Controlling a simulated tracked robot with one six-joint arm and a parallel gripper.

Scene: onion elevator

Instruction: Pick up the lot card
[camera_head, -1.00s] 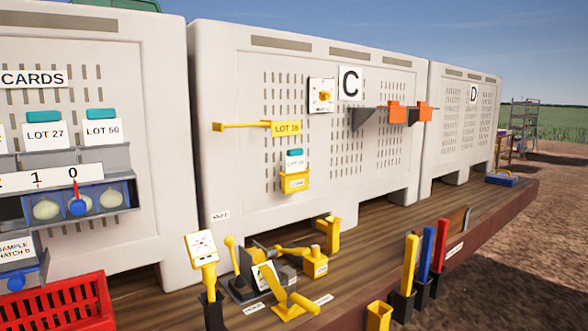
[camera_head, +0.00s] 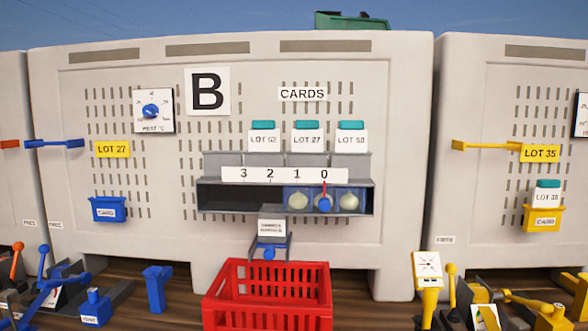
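Three white lot cards with teal tops stand in a grey rack under the CARDS sign on box B. They read LOT 62 (camera_head: 263,137), LOT 27 (camera_head: 308,137) and LOT 50 (camera_head: 351,137); the first number is small and hard to read. A yellow LOT 27 sign (camera_head: 113,149) is on the left of box B, above a blue CARD holder (camera_head: 108,209) with no card showing in it. Another card, LOT 35 (camera_head: 547,195), stands in a yellow CARD holder (camera_head: 543,218) at the right. My gripper is not in view.
Below the rack, a shelf (camera_head: 245,200) holds pale onions and a blue knob under a 3-2-1-0 scale. A red crate (camera_head: 268,290) stands in front of box B. Blue levers (camera_head: 157,288) are at the lower left, and yellow ones (camera_head: 430,285) at the lower right.

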